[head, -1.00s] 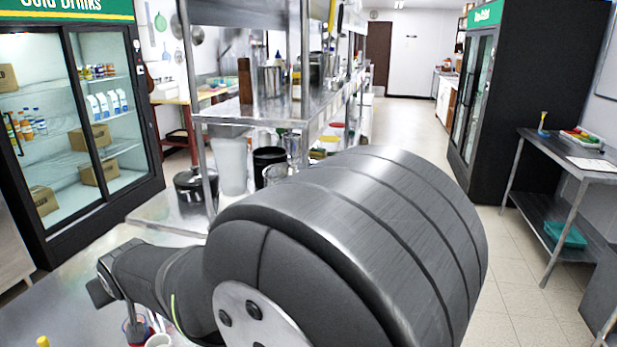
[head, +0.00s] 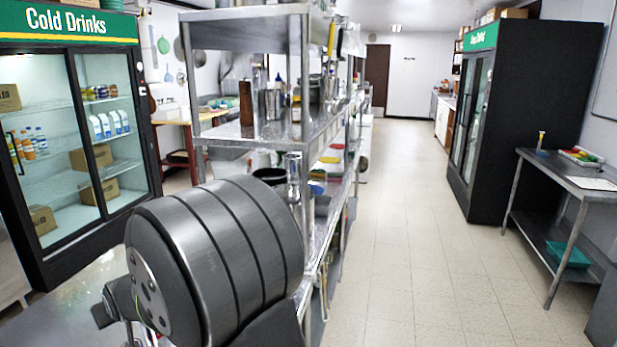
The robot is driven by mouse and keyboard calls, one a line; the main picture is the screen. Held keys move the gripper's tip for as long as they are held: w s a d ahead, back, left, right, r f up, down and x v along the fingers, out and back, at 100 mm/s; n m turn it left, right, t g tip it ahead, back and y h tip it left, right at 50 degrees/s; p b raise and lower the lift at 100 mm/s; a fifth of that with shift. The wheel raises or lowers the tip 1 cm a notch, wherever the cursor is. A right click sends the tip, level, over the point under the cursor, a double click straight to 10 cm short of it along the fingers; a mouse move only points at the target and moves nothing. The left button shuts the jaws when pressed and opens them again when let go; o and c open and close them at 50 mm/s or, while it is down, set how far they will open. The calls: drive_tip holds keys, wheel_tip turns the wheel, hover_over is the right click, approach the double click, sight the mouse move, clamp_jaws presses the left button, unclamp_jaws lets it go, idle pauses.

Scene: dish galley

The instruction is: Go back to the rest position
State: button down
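My arm's large dark, ribbed link fills the lower left of the head view. Part of my gripper (head: 118,308) shows past its left side, low over the steel counter (head: 70,290). The fingertips are small and mostly cut off by the bottom edge or hidden by my arm, so I cannot tell if they are open or shut, or if anything is between them.
A steel shelf unit (head: 265,140) with kitchenware stands just behind my arm. A cold drinks fridge (head: 70,130) is at left. A black fridge (head: 520,110) and a steel side table (head: 565,175) are at right. The tiled floor (head: 410,250) between is clear.

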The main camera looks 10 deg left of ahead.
drive_tip(key=shift+w+a+f, duration=0.1)
drive_tip(key=shift+w+a, duration=0.85)
drive_tip(key=shift+a, duration=0.3)
drive_tip(key=shift+s+d, duration=0.1)
drive_tip(key=d+f+v, duration=0.1)
drive_tip(key=v, duration=1.1)
drive_tip(key=shift+s+d+f, duration=0.2)
drive_tip(key=shift+s+d, duration=0.25)
idle(1.2)
